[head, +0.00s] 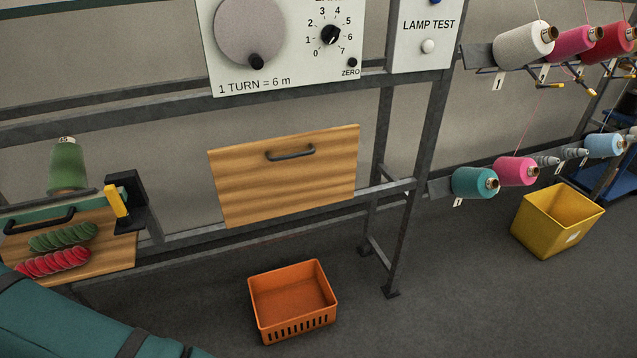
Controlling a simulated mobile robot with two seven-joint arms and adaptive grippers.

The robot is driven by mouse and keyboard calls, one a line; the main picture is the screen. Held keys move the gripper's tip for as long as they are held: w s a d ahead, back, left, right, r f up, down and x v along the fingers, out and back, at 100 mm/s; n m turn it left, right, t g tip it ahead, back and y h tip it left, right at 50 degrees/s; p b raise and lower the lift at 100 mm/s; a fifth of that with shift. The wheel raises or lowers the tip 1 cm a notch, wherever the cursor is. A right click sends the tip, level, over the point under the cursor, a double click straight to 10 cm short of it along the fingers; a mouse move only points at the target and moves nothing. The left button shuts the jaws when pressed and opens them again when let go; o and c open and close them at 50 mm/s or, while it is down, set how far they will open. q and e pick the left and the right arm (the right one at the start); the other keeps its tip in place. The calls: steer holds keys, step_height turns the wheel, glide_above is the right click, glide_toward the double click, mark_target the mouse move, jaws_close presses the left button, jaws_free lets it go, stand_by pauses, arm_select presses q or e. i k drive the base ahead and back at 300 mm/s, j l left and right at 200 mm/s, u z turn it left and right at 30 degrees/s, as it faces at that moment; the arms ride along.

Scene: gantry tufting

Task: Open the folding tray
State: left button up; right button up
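The folding tray (284,185) is a wooden panel with a dark bar handle (290,152) near its top edge. It hangs folded down, its face upright, on the grey steel frame in the middle of the head view. Nothing touches the panel or its handle. Neither of my grippers shows in this view.
An orange crate (260,333) stands empty on the floor below the tray. At left, a wooden board (112,258) carries green and red discs near a black bracket with a yellow lever (116,204). Yarn cones (475,183) and a yellow bin (541,238) stand right.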

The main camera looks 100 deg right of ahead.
mark_target(257, 181)
steer(key=z, duration=3.05)
